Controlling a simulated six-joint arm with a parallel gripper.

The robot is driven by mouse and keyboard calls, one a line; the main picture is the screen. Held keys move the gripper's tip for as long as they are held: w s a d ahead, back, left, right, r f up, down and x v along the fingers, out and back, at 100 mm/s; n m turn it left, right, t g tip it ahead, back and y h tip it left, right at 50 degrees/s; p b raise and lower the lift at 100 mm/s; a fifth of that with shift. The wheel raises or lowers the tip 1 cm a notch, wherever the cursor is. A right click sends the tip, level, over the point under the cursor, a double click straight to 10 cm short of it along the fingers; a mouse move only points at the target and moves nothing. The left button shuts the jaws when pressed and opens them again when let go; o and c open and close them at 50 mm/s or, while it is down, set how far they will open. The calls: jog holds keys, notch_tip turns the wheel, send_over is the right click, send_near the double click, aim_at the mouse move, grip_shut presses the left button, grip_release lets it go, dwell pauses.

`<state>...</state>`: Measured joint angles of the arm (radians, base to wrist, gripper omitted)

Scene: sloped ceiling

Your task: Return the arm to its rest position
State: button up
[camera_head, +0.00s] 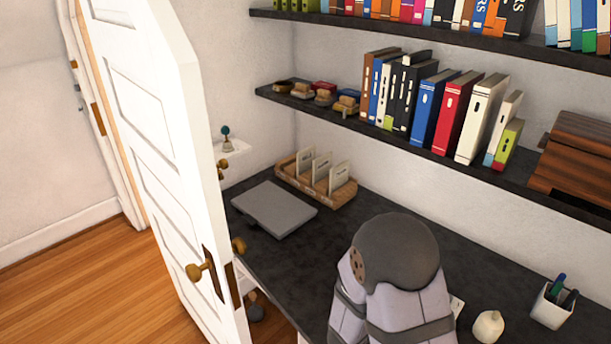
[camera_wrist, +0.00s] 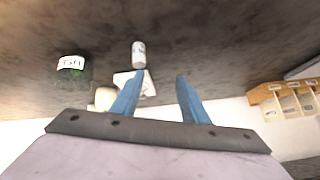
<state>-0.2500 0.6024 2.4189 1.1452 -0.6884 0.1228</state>
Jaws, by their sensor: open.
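My gripper (camera_wrist: 160,75) shows in the wrist view with its two blue fingers apart and nothing between them. In the head view my arm's grey and pale links rise over the dark desk (camera_head: 290,255), and they hide the gripper there. In the wrist view a small white can (camera_wrist: 138,48) stands near the tip of the left finger. A pale item lies behind that finger and is partly hidden by it. A dark green jar (camera_wrist: 71,78) with a white label is farther left. I cannot tell the exact gap between the fingers and these things.
A white door (camera_head: 165,140) stands open at left. A grey flat case (camera_head: 274,208) and a wooden organizer (camera_head: 343,197) lie on the desk. A white pear-shaped thing (camera_head: 488,327) and a pen cup (camera_head: 549,309) are at right. A dark shelf (camera_head: 350,125) with books hangs above.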

jog(key=s+a+r+n+g+y, duration=0.1)
jog(key=a+r+n+y, duration=0.15)
jog(key=a, duration=0.25)
jog(key=s+a+r+n+y, duration=0.1)
jog(key=a+r+n+y, duration=0.1)
jog(key=a+n+y, duration=0.25)
jog(key=s+d+r+n+g, duration=0.2)
jog(key=s, duration=0.5)
jog(key=s+d+r+n+g+h, duration=0.1)
jog(key=s+d+r+n+g, duration=0.1)
jog(key=s, duration=0.5)
jog(key=shift+s+d+r+n+g, duration=0.15)
jog(key=shift+d+r+n+g, duration=0.05)
jog(key=shift+r+n+g, duration=0.45)
